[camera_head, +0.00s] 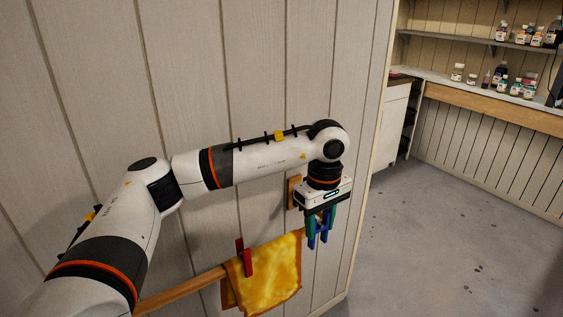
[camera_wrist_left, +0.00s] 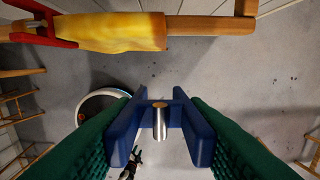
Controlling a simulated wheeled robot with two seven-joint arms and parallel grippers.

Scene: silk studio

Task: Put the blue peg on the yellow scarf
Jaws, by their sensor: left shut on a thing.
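The yellow scarf (camera_head: 273,277) hangs folded over a wooden rail (camera_head: 180,293) on the wall. A red peg (camera_head: 246,258) is clipped on its left part. The scarf shows at the top left of the left wrist view (camera_wrist_left: 105,32), with the red peg (camera_wrist_left: 38,30) at its left end. My left gripper (camera_head: 321,219) points down, to the right of the scarf and a little higher. Its green fingers are shut on the blue peg (camera_head: 311,239), whose prongs point down. The blue peg also shows between the fingers in the wrist view (camera_wrist_left: 122,130), apart from the scarf. My right gripper is not in view.
The rail's bare end (camera_wrist_left: 210,25) runs right of the scarf to a wooden bracket. A round pale tub (camera_wrist_left: 103,103) is on the floor below. Wooden racks (camera_wrist_left: 22,95) stand at the left. Shelves with several bottles (camera_head: 505,85) are far off. The wall ends right of my gripper.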

